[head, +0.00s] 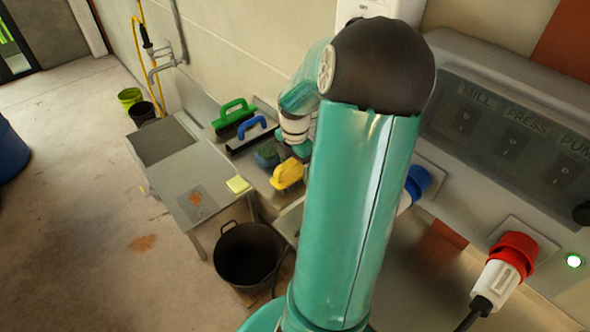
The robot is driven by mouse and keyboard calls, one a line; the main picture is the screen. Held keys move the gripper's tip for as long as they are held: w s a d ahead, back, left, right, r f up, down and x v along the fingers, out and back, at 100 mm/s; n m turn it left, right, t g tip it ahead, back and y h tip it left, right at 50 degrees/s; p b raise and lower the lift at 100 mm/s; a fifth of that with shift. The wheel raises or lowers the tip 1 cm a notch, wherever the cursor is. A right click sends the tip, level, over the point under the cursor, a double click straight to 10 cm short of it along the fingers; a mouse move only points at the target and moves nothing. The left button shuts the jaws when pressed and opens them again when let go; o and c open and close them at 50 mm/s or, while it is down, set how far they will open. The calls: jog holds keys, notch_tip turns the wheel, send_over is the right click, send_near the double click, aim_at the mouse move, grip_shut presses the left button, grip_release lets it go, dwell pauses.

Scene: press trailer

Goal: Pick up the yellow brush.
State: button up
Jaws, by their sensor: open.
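The yellow brush (287,174) lies on the grey bench (262,188) in the middle of the head view, its looped yellow handle up and bristles below. My gripper (287,155) is open and hangs just above and behind the brush in the picture. The wrist and fingers are small here and partly covered by my own arm. Whether the fingers touch the brush I cannot tell.
A green-handled brush (233,115) and a blue-handled brush (252,133) lie farther back on the bench. A yellow sponge-like block (238,185) sits at a metal table's edge (180,170). A black bucket (248,255) stands below. A switch panel (505,130) and red plug (512,257) are right.

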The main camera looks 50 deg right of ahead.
jog(key=shift+f, duration=0.15)
jog(key=shift+c, duration=0.2)
jog(key=c, duration=1.1)
jog(key=shift+r, duration=0.35)
jog(key=r, duration=0.3)
jog(key=shift+w+a+r, duration=0.15)
jog(key=shift+a, duration=0.1)
jog(key=a+r, duration=0.1)
jog(key=w+a+r, duration=0.1)
jog(key=r, duration=0.1)
jog(key=a+r, duration=0.1)
jog(key=shift+w+a+r, duration=0.15)
jog(key=shift+w, duration=0.15)
jog(key=w+a+r, duration=0.4)
jog(key=a, duration=0.5)
jog(key=shift+r, duration=0.35)
jog(key=shift+d, duration=0.1)
